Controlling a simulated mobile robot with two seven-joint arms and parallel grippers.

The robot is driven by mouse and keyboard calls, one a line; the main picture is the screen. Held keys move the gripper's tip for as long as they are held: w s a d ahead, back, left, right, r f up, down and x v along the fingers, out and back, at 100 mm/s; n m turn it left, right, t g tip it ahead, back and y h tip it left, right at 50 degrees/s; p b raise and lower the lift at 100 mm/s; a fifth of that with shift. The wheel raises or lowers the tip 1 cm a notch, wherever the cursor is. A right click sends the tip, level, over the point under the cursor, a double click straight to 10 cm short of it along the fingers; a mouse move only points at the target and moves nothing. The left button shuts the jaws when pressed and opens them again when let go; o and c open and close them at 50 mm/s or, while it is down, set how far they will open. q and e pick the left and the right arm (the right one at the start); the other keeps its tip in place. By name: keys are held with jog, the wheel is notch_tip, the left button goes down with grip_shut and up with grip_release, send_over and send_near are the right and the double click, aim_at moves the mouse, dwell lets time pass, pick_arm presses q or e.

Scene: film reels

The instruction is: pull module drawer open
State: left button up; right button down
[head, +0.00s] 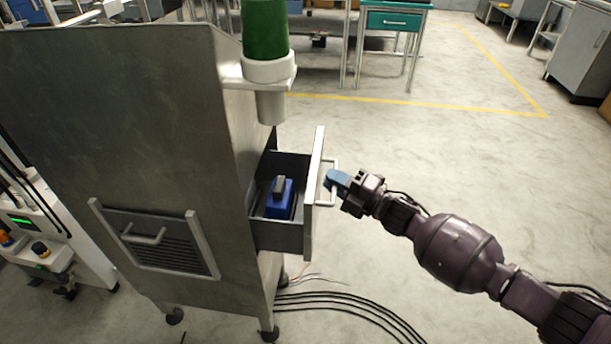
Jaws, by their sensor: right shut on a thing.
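The module drawer (283,238) stands pulled out from the side of a grey metal cabinet (150,120). Its front panel (314,195) faces right and carries a pale bar handle (331,184). A blue module with a grey top (280,200) sits inside the drawer. My right gripper (332,181) reaches in from the right and is shut on the drawer handle. Its blue fingertips partly cover the handle. My left gripper is not in view.
A green cylinder (265,30) stands in a white holder (268,72) above the drawer. A vented panel with a handle (160,243) is on the cabinet's near face. Black cables (350,303) lie on the floor below.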

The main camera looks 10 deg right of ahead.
jog(key=s+d, duration=0.3)
jog(key=d, duration=0.8)
jog(key=s+d, duration=0.3)
jog(key=d, duration=0.7)
jog(key=shift+d, duration=0.4)
jog(key=c, duration=1.2)
grip_release()
jog(key=shift+w, duration=0.1)
jog(key=v, duration=1.1)
jog(key=shift+p, duration=0.3)
jog(key=shift+a, duration=0.1)
